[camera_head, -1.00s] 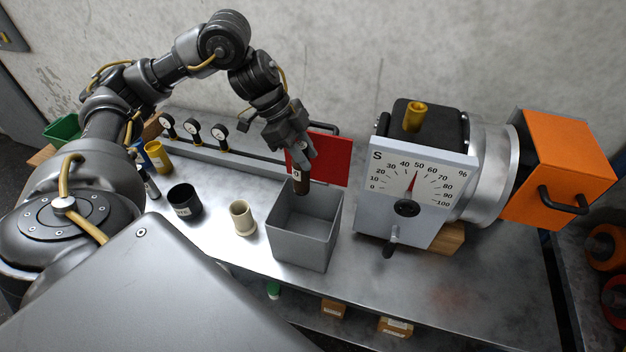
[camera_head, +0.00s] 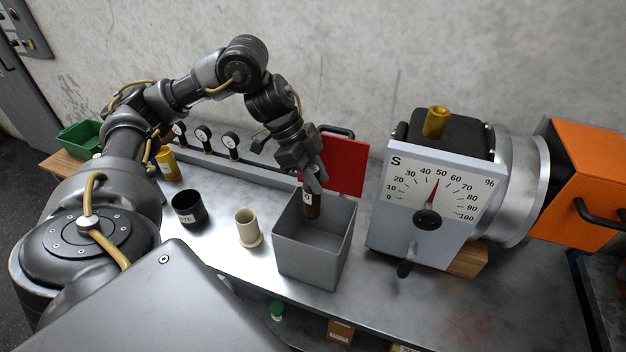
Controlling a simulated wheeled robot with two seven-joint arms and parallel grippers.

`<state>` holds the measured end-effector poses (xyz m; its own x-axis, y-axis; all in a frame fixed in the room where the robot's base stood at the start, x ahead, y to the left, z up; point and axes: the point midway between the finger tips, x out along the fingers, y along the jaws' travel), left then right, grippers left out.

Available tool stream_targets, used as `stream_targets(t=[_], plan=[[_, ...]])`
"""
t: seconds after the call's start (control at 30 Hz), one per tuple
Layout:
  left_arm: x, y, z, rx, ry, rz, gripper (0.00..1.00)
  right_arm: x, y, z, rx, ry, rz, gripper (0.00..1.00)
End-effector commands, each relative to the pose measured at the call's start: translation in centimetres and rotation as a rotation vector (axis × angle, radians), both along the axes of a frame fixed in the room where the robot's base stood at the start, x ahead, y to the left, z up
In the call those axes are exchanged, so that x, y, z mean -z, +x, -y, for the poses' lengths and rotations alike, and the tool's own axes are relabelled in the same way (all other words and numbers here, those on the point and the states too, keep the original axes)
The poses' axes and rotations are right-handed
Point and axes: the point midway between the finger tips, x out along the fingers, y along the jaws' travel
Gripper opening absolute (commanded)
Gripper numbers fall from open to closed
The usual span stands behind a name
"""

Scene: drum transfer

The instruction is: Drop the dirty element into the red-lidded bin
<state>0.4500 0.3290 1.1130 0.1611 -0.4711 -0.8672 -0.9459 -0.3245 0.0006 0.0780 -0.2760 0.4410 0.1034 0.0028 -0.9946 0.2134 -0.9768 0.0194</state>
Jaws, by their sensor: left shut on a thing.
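The dirty element is a dark brown cylinder (camera_head: 312,208) with a small white label near its top. My left gripper (camera_head: 313,182) is shut on its upper end and holds it upright. The element hangs over the back part of the grey open bin (camera_head: 309,266), with its lower end at or just inside the mouth. The bin's red lid (camera_head: 334,166) stands open behind it, with a dark handle at its top edge. The bin's inside looks empty where it shows. My right gripper is not in view.
A cream cup (camera_head: 247,229) and a black labelled cup (camera_head: 187,209) stand left of the bin. A yellow cylinder (camera_head: 168,163) and several gauges are farther back. A dial box (camera_head: 424,205) and an orange box (camera_head: 578,180) stand right.

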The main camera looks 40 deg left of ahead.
Motion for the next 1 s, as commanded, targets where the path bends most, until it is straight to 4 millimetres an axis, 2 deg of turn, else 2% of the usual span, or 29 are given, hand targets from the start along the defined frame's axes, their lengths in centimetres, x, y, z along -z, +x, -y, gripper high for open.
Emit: stream_targets(t=[0.27, 0.3, 0.47, 0.77, 0.87, 1.0], plan=[[0.0, 0.0, 0.0, 0.001, -0.001, 0.001, 0.00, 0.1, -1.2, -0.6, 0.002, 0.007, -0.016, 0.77], [0.0, 0.0, 0.0, 0.001, -0.001, 0.001, 0.33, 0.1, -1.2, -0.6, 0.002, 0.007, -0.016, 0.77], [0.1, 0.0, 0.0, 0.001, -0.001, 0.001, 0.53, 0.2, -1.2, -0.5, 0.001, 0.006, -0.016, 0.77], [-0.1, 0.0, -0.1, 0.001, 0.001, 0.000, 0.53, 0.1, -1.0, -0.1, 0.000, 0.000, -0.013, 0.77], [-0.9, -0.1, -0.5, 0.000, 0.002, 0.002, 0.53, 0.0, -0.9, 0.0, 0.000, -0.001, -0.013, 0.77], [-3.1, -0.4, -1.6, -0.003, 0.002, 0.005, 0.53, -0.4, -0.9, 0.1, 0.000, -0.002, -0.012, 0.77]])
